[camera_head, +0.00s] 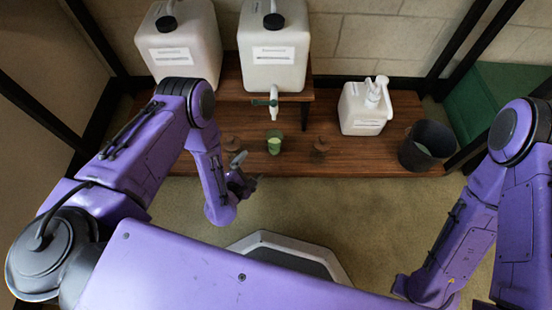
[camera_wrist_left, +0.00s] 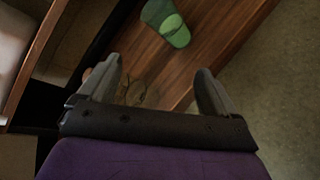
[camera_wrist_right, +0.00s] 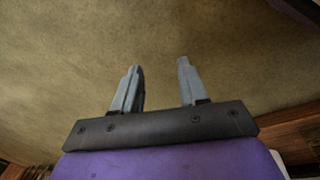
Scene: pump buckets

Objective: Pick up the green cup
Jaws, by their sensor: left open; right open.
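The green cup (camera_head: 274,143) stands on the lower wooden shelf, below the tap of the middle white container. It also shows at the top of the left wrist view (camera_wrist_left: 172,28), beyond my fingertips and apart from them. My left gripper (camera_head: 248,172) is open and empty, a little to the left of and nearer than the cup. Its two fingers show spread in the left wrist view (camera_wrist_left: 155,85). My right gripper shows open and empty in the right wrist view (camera_wrist_right: 158,85), over bare floor; its fingers are not clear in the head view.
Two large white containers (camera_head: 273,40) stand on the raised shelf; a tap (camera_head: 272,100) hangs above the cup. Small brown objects (camera_head: 320,147) flank the cup. A white pump bottle (camera_head: 364,108) and a dark bucket (camera_head: 425,146) stand right. The carpet (camera_head: 330,210) in front is clear.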

